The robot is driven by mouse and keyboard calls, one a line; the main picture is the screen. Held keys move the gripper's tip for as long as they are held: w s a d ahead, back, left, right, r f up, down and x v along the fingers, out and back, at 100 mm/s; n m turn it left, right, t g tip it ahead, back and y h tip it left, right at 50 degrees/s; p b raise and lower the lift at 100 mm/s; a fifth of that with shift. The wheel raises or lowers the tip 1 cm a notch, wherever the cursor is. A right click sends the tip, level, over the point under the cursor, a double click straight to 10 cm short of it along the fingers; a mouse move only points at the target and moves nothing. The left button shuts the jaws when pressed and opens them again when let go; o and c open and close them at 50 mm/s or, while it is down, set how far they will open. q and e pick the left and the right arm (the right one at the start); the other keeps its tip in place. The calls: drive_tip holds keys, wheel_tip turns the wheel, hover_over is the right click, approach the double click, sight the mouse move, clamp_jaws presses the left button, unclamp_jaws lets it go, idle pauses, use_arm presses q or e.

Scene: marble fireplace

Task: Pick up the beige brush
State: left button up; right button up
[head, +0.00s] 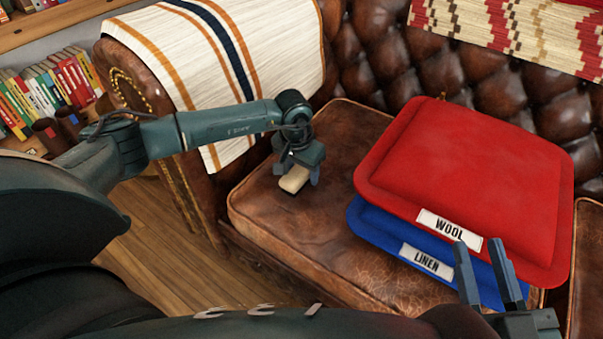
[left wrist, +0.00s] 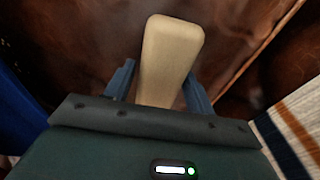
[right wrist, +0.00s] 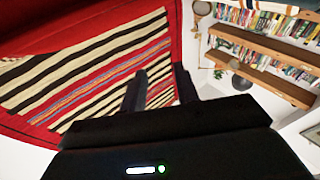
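The beige brush (head: 295,179) is at the brown leather seat, below my left gripper (head: 297,177) in the head view. In the left wrist view the brush (left wrist: 168,58) lies lengthwise between the two fingers of that gripper (left wrist: 160,85), its rounded end reaching past the fingertips. The fingers are close along both its sides; whether they press on it cannot be told. Its near end is hidden behind the gripper body. My right gripper (head: 487,258) is open and empty, in front of the cushions' near edge; its fingers (right wrist: 160,85) stand apart in the right wrist view.
A red cushion marked WOOL (head: 470,165) lies on a blue one marked LINEN (head: 385,228), to the right of the brush. A striped cloth (head: 225,60) covers the left armrest. The leather seat (head: 300,225) is clear in front of the brush.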

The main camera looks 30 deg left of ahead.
sight(301, 168)
use_arm(q)
drive_tip(key=c, duration=0.7)
use_arm(e)
drive_tip(key=shift+f, duration=0.1)
use_arm(q)
drive_tip(key=shift+r, duration=0.15)
drive_tip(key=shift+c, duration=0.2)
wheel_tip(301, 168, up, 4)
drive_tip(key=shift+r+p, duration=0.1)
drive_tip(key=shift+p, duration=0.85)
wheel_tip(301, 168, up, 5)
drive_tip(key=shift+r+p, duration=0.1)
drive_tip(key=shift+p, duration=0.65)
drive_tip(key=shift+r, duration=0.15)
use_arm(e)
drive_tip(key=shift+d+f+n+h, duration=0.1)
drive_tip(key=shift+d+n+h, duration=0.2)
drive_tip(key=shift+d+h, duration=0.15)
